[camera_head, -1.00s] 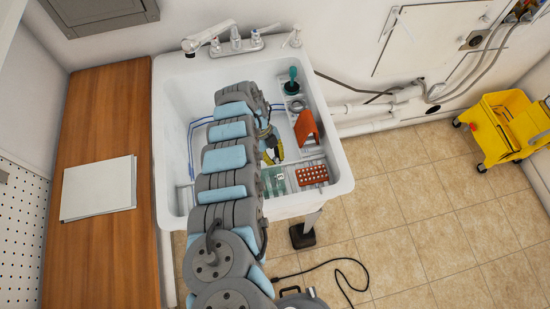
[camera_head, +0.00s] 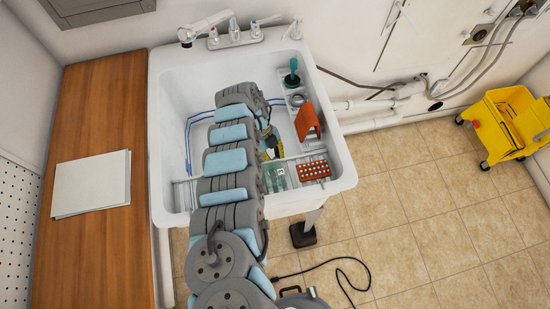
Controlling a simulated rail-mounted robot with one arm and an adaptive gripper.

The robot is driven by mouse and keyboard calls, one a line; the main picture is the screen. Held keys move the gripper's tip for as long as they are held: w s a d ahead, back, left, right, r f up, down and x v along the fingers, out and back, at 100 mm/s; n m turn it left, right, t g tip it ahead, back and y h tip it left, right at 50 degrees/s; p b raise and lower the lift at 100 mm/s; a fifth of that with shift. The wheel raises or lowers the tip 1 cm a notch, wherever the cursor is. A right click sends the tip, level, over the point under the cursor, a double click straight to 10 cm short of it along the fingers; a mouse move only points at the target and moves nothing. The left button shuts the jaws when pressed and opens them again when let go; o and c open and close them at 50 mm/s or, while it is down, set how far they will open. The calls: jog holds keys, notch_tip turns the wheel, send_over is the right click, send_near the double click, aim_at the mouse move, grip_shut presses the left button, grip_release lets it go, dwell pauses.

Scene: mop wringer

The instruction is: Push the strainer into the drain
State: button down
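The white sink (camera_head: 340,160) stands in the middle of the view, and my arm reaches down into its basin. A small grey round piece (camera_head: 298,100), which may be the strainer, sits on the sink's right-hand shelf. I cannot make out the strainer for certain, and the drain is not visible. My arm covers much of the basin floor. My gripper (camera_head: 270,147) shows only in part at the right of the arm, low in the basin. Its fingers are too small and hidden to tell whether they are open or hold anything.
A teal-handled item (camera_head: 291,77), an orange holder (camera_head: 307,122), a red perforated block (camera_head: 314,170) and greenish clear items (camera_head: 273,177) line the sink's right side. The faucet (camera_head: 206,27) is at the back. A wooden counter (camera_head: 100,240) borders the left. A yellow mop bucket (camera_head: 505,125) stands far right.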

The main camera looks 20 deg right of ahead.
jog(key=shift+f+b, duration=0.8)
jog(key=shift+f, duration=0.05)
dwell(0.9)
jog(key=c, duration=1)
grip_release()
jog(key=shift+c, duration=0.2)
jog(key=shift+r, duration=0.1)
jog(key=v, duration=1.2)
